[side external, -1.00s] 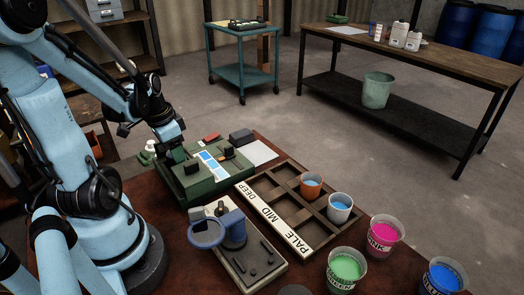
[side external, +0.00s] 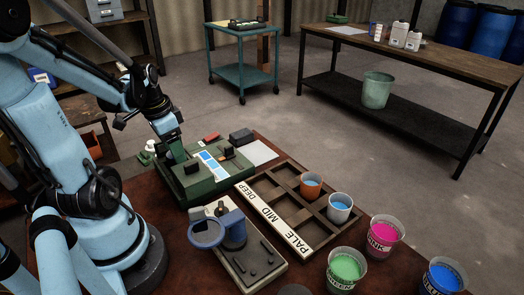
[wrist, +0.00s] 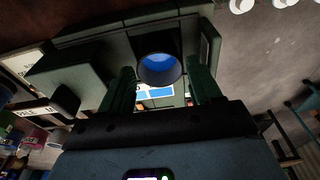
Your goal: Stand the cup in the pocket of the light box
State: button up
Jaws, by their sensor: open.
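The light box (side external: 205,172) is a green case on the table with a pale and blue strip on top. It fills the upper wrist view (wrist: 75,72). A dark-walled cup (wrist: 160,70) with blue liquid shows there between my finger tips, at a dark recess of the box. Its base is hidden, so I cannot tell how deep it sits. My gripper (wrist: 161,88) is open, with a green finger on each side of the cup and gaps between. In the side view my gripper (side external: 172,146) is at the box's far left end, and the cup is hidden.
A grey stand with a blue ring (side external: 207,233) is in front. Pink (side external: 383,236), green (side external: 345,269) and blue (side external: 443,277) tubs stand at right.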

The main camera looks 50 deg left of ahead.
notch_tip(320, 180, up, 10)
jog(key=s, duration=0.2)
jog(key=w+d+f+t, duration=0.1)
jog(key=w+d+t, duration=0.1)
jog(key=w+d, duration=0.4)
jog(key=w+d+f+t, duration=0.1)
jog(key=w+d+t, duration=0.2)
jog(key=d, duration=1)
jog(key=w, duration=0.2)
jog(key=shift+w+d+f, duration=0.25)
jog(key=shift+w, duration=0.1)
